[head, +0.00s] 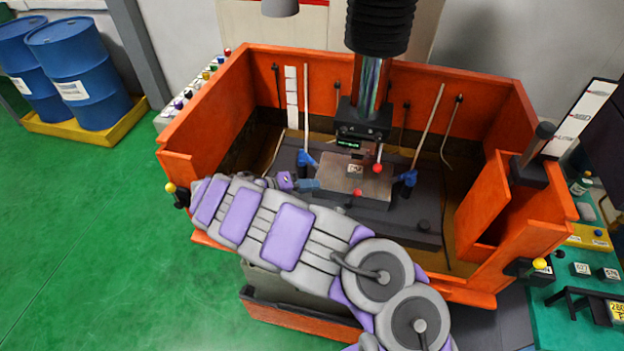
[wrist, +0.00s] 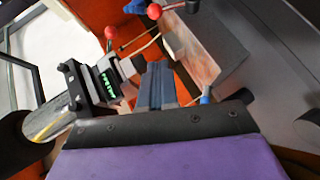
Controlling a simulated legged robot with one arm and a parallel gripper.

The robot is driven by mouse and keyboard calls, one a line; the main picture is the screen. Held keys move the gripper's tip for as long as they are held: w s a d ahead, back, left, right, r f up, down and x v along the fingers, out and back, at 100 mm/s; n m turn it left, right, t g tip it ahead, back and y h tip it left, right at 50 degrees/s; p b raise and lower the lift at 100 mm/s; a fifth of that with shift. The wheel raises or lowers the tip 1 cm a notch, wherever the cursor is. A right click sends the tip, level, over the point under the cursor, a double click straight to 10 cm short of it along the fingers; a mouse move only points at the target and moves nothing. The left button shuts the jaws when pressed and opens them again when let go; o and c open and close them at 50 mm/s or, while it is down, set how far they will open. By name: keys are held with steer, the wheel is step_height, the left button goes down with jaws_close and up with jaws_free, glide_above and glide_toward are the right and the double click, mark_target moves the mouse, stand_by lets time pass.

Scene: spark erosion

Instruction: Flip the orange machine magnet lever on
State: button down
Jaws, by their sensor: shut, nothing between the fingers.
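The orange machine (head: 215,110) is an open-topped tank with a metal block (head: 345,172) inside, under the black machine head (head: 362,122). One red ball knob (head: 378,168) hangs below the head on a thin stem. Another red ball knob (head: 357,192) sits at the block's front edge. I cannot tell for certain which belongs to the magnet lever. In the wrist view, two red balls (wrist: 111,32) (wrist: 154,11) show beyond my fingertips, apart from them. My gripper (head: 312,184) is shut and empty, just left of the block; its fingers (wrist: 155,80) also show in the wrist view.
Blue clamps (head: 306,158) (head: 408,178) stand beside the block. Several thin rods and hoses line the tank's back wall. Yellow-knobbed handles (head: 171,188) (head: 540,264) are on the front corners. Blue barrels (head: 80,75) stand far left; green floor (head: 90,240) there is clear.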

mark_target(355, 191)
steer(key=w+d+f+p, duration=0.1)
steer(key=d+f, duration=0.3)
steer(key=d, duration=0.6)
steer(key=shift+s+d+r+y+b, duration=0.15)
steer(key=shift+d+y+b, duration=0.25)
steer(key=shift+y+b, duration=0.2)
steer(key=d+y+b, duration=0.1)
steer(key=m+y+b, duration=0.1)
steer(key=b, duration=0.1)
steer(key=shift+s+d, duration=0.3)
steer(key=shift+d, duration=0.05)
steer(key=shift+s+d+f+m+t+y+b, duration=0.15)
steer(key=shift+d+m+y+b, duration=0.25)
steer(key=shift+y+b, duration=0.2)
steer(key=shift+s+d+f+m+t+y+b, duration=0.15)
steer(key=shift+d+m+y+b, duration=0.1)
steer(key=shift+d+y+b, duration=0.35)
steer(key=shift+s+d+m+y+b, duration=0.15)
steer(key=shift+d+m+y+b, duration=0.2)
steer(key=shift+y+b, duration=0.25)
